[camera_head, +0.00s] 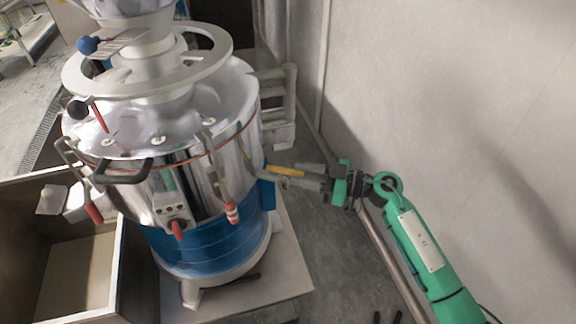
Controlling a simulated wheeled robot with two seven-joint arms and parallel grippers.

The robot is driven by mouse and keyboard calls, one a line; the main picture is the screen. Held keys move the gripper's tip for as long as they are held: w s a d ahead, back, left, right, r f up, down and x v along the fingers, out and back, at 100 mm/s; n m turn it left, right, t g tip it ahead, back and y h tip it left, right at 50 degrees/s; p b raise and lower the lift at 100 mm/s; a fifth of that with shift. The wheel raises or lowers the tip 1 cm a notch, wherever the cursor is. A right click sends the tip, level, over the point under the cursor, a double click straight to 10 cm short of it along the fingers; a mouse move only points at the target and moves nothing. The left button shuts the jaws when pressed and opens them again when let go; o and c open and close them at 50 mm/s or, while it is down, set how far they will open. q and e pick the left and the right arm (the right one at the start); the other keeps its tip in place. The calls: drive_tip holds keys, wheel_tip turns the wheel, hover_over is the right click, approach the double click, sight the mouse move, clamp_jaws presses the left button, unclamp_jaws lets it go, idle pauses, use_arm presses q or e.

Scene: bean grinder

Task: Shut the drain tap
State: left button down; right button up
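The bean grinder (195,215) is a large steel drum with a blue lower band. A yellow lever (284,170), which looks like the drain tap's handle, sticks out from its right side towards the wall. My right gripper (298,175) comes in from the right, its grey fingers pointing left at the lever. The fingers are apart, one above the other, with the lever's outer end at or between their tips. I cannot tell whether they touch it. The tap's body is small and partly hidden by the lower finger. My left gripper is not in view.
A plain grey wall (460,110) stands close on the right, with a pipe along its foot. The grinder stands on a pale base plate (290,270). An open wooden box (75,265) is at the lower left. Red-handled clamps (230,212) stick out from the drum.

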sight(288, 171)
drive_tip(key=shift+p+x, duration=0.4)
drive_tip(key=shift+x, duration=1.7)
clamp_jaws()
